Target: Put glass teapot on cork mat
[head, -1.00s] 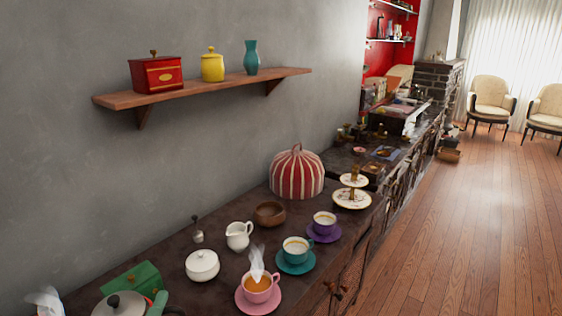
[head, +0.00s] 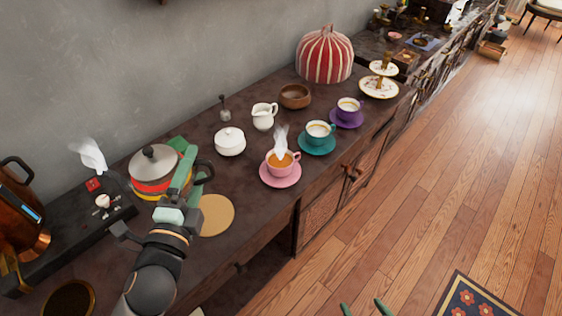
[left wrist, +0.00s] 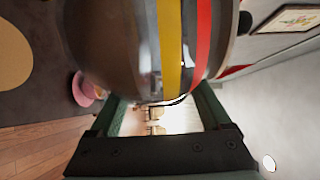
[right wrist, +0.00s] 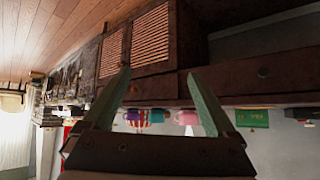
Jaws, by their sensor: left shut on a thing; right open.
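The glass teapot (head: 148,186), with a grey lid and yellow and red bands, stands upright at the left of the counter. My left gripper (head: 184,172) is shut on the teapot. In the left wrist view the teapot (left wrist: 120,45) fills the space between the fingers. The gripper hides part of its right side. I cannot tell whether its base touches the counter. The round tan cork mat (head: 217,216) lies bare, just right of the gripper, and its edge shows in the left wrist view (left wrist: 12,55). My right gripper (right wrist: 160,95) is open and empty, low in front of the cabinet.
A pink cup (head: 283,166) on its saucer stands right of the mat. A white sugar bowl (head: 230,143) is behind it. A dark tray (head: 60,237) and a copper kettle (head: 18,215) are at the left. A green box (right wrist: 252,118) stands behind the teapot.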

